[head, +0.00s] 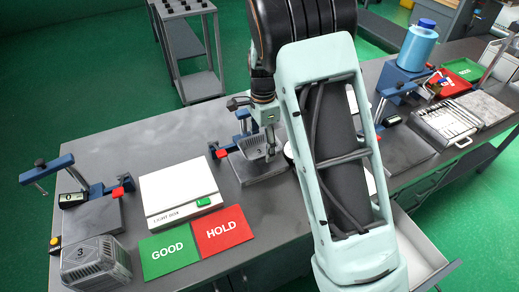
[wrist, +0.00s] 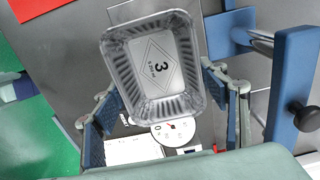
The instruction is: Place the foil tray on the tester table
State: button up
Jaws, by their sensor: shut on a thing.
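The foil tray (head: 256,149) is silver, with ribbed walls and a 3 on its floor; it fills the middle of the wrist view (wrist: 158,65). My gripper (head: 264,128) is shut on the tray, with a finger at either side of its near end in the wrist view (wrist: 165,108). In the head view the tray appears over the grey tester table (head: 272,172) of the middle blue stand. I cannot tell whether it touches the plate. My arm covers part of that stand.
A light box (head: 175,190), a green GOOD card (head: 168,250) and a red HOLD card (head: 222,230) lie left. A stack of trays (head: 97,264) stands front left. Another blue stand (head: 80,190) is far left. A blue arm (wrist: 294,80) stands close right in the wrist view.

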aim_at(260, 149)
jog(key=shift+w+a+f, duration=0.35)
jog(key=shift+w+f, duration=0.05)
jog(key=shift+f, duration=0.25)
jog(key=shift+a+f, duration=0.1)
jog(key=shift+f, duration=1.5)
jog(key=shift+f, duration=0.2)
jog(key=o, duration=0.7)
jog(key=shift+r, duration=0.15)
notch_tip(260, 149, up, 12)
jog(key=shift+r, duration=0.1)
jog(key=shift+r, duration=0.1)
